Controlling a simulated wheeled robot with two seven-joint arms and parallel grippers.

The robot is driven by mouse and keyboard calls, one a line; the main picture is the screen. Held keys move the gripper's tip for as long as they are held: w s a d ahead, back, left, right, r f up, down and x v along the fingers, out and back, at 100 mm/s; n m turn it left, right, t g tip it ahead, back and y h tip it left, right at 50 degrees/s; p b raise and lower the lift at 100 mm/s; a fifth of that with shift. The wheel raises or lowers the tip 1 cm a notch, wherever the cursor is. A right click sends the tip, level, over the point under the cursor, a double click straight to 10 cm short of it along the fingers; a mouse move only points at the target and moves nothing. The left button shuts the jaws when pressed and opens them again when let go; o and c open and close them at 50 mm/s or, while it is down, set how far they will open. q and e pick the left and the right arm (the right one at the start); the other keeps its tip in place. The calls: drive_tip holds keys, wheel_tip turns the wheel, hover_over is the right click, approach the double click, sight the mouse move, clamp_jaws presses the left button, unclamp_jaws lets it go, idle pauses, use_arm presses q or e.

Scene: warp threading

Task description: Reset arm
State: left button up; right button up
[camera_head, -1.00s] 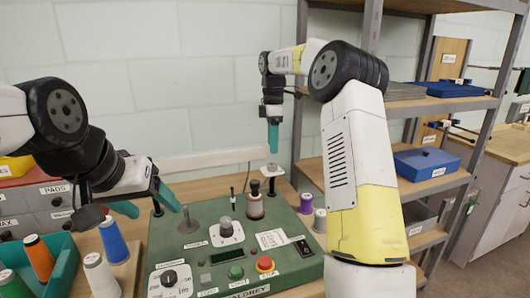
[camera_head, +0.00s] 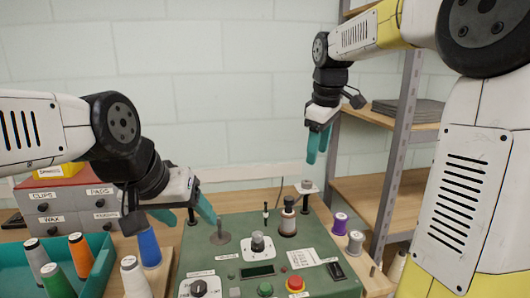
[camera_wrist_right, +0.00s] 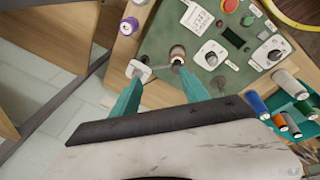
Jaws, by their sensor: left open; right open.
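My right gripper (camera_head: 318,144) hangs in the air above the back right of the green control panel (camera_head: 228,262), with its teal fingers apart and nothing between them. In the right wrist view its open fingers (camera_wrist_right: 162,98) point toward the brown-based post (camera_wrist_right: 177,54) on the panel, clear of it. My left gripper (camera_head: 190,222) is at the left, above the panel's left edge near the grey disc with a pin (camera_head: 220,237). Its teal fingers are spread and hold nothing that I can see.
A teal tray (camera_head: 98,280) with several thread spools stands at the left; a blue spool (camera_head: 149,247) is beside it. Purple (camera_head: 340,223) and grey spools stand right of the panel. Labelled drawers (camera_head: 75,205) are behind my left arm. A shelf unit (camera_head: 400,130) rises at the right.

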drive_tip(key=s+f+m+t+y, duration=0.1)
drive_tip(key=s+m, duration=0.4)
drive_tip(key=s, duration=0.5)
drive_tip(key=s+f+m+t, duration=0.2)
drive_tip(key=s+f+m, duration=0.2)
drive_tip(key=s, duration=0.7)
drive_tip(key=shift+s+f+m+t+y, duration=0.2)
drive_tip(key=shift+f+m+t+y, duration=0.15)
drive_tip(key=shift+m, duration=0.35)
